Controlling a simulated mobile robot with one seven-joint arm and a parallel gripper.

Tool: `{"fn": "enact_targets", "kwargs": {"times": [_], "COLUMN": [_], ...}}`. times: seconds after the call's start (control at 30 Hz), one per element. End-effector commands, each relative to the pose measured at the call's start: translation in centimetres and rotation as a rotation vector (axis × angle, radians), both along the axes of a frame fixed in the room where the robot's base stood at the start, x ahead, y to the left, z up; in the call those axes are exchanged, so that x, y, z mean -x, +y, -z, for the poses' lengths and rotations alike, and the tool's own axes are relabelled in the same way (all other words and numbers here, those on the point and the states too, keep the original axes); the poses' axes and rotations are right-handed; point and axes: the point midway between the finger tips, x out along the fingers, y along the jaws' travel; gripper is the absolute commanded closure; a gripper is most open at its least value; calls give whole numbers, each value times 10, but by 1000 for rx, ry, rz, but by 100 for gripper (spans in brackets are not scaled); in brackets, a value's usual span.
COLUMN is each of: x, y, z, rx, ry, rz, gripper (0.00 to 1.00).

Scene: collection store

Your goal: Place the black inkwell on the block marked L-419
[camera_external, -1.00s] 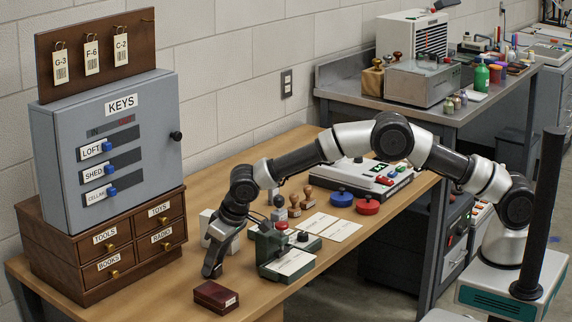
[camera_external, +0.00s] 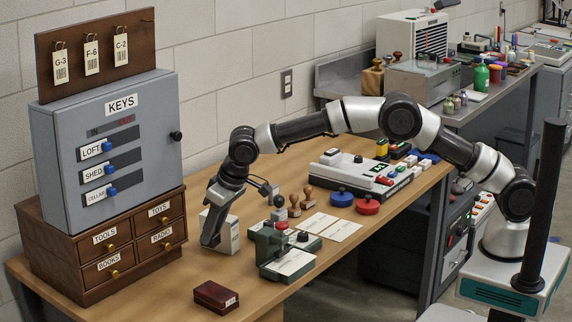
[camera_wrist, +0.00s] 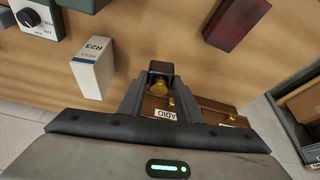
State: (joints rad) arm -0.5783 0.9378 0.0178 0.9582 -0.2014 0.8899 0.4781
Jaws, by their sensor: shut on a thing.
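My gripper (camera_external: 211,243) is above the table, between the drawer cabinet and the small green press. In the wrist view, my gripper's fingers (camera_wrist: 160,88) are shut on a small dark thing, taken to be the black inkwell (camera_wrist: 160,67). A brass-coloured round part shows between the fingers; I cannot tell whether it belongs to the inkwell or is a drawer knob behind. In the external view the inkwell is hidden. A dark red block (camera_external: 215,296) lies at the table's front; it also shows in the wrist view (camera_wrist: 236,20). Its label is unreadable, and L-419 is not legible anywhere.
A white box marked R23 (camera_wrist: 93,70) stands beside my gripper. The drawer cabinet (camera_external: 103,245) stands left, under the grey key box (camera_external: 107,150). The green press (camera_external: 270,245), wooden stamps and red and blue round pads (camera_external: 367,206) stand right. Table around the red block is clear.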

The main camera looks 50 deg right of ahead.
Motion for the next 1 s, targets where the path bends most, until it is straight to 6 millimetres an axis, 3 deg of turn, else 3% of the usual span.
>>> {"fn": "enact_targets", "kwargs": {"times": [0.03, 0.2, 0.4, 0.5, 1.0], "x": [8, 52, 104, 119, 125], "y": [8, 45, 81, 89, 93], "z": [-12, -34, -48, -49, 13], "rx": [-3, -3, -2, -1, -1], "ry": [3, 12, 5, 0, -1], "rz": [-35, -251, -489, -553, -580], "gripper": [93, 93, 93, 93, 93]}}
